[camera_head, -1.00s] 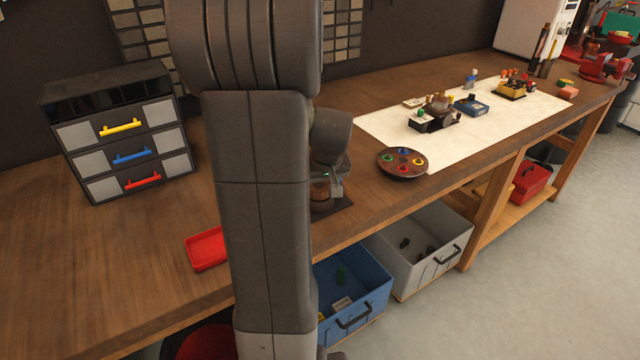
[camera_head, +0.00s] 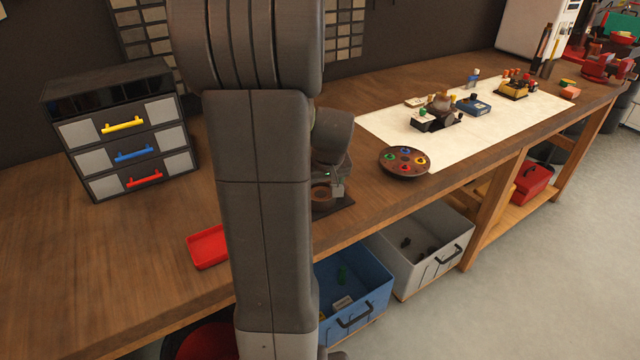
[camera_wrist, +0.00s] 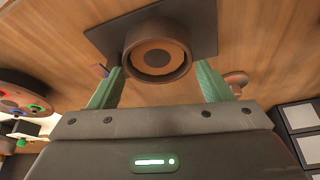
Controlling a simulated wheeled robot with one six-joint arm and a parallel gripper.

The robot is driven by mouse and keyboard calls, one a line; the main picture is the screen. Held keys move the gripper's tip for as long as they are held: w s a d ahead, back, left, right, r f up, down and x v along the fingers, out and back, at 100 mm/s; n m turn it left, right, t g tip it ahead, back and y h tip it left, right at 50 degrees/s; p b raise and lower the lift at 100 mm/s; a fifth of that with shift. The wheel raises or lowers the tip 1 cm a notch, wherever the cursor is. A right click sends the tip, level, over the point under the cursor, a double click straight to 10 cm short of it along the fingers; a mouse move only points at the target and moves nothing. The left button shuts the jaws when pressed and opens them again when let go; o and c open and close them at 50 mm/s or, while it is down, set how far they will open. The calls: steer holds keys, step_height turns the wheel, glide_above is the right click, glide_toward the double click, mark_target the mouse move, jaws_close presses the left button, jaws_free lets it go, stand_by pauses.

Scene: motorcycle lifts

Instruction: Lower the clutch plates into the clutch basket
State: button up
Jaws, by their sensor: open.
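The clutch basket (camera_wrist: 185,60) is a round brown cup on a dark square mat (camera_wrist: 105,40) in the wrist view. The clutch plates (camera_wrist: 157,52) show as a brown disc with a dark centre inside its rim, lower than the rim. My gripper (camera_wrist: 159,68) is open, its two green fingers apart on either side of the basket's near part, with nothing held between them. In the head view the basket (camera_head: 320,194) stands on its mat on the bench, partly hidden by my arm.
A round tray (camera_head: 391,169) with coloured pieces lies to the right of the basket. A red tray (camera_head: 206,247) lies near the bench's front edge. A drawer cabinet (camera_head: 125,135) stands at the left. A small brown round part (camera_wrist: 238,80) sits beside my right-hand finger.

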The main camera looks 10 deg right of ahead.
steer(key=shift+d+r, duration=0.1)
steer(key=v, duration=1.3)
steer(key=shift+r, duration=0.3)
steer(key=shift+f, duration=0.1)
